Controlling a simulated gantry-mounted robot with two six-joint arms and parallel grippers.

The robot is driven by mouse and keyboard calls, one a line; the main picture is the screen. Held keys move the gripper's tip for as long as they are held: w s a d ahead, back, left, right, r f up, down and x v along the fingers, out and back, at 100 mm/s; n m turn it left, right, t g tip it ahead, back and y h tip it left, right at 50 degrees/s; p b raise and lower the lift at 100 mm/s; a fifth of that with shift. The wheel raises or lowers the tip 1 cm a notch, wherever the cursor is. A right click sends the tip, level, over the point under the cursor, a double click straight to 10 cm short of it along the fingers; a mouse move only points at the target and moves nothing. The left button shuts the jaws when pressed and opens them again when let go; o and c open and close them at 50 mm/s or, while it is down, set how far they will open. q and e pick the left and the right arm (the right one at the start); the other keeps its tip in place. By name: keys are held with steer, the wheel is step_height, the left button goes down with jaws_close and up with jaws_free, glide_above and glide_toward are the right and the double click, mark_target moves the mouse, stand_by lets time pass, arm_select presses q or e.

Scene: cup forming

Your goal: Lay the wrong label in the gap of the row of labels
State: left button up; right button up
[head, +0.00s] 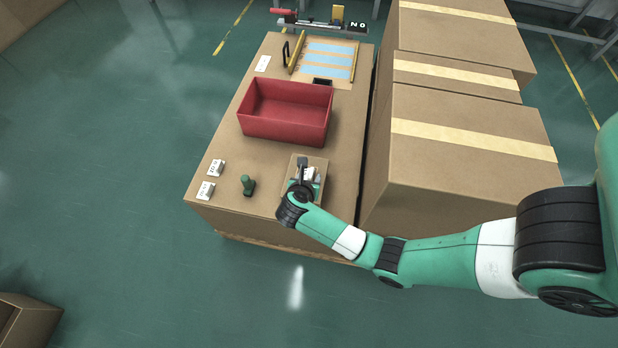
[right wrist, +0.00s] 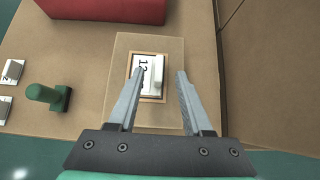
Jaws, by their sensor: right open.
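A white label block (right wrist: 158,73) with dark characters and a raised white ridge sits in a small wood-rimmed recess on a brown board (right wrist: 120,90). In the right wrist view the characters read roughly "12", sideways. My right gripper (right wrist: 160,74) is open above it, with one finger to each side of the ridge; I cannot tell whether they touch. In the head view my right gripper (head: 304,168) partly covers this block. Two similar white label blocks, one farther (head: 217,168) and one nearer (head: 205,190), stand at the left table edge with a space between them. My left gripper is not in view.
A green knobbed stamp-like tool (head: 248,186) stands between the label blocks and the board. A red bin (head: 287,113) stands behind. Large cartons (head: 465,150) rise close on the right. A white card (head: 263,63) and blue strips (head: 327,59) lie at the far end.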

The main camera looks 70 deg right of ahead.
mark_target(311, 173)
steer(key=b+x, duration=0.4)
steer(key=x, duration=0.1)
steer(key=shift+a+f, duration=0.1)
steer(key=shift+f, duration=0.05)
jaws_close()
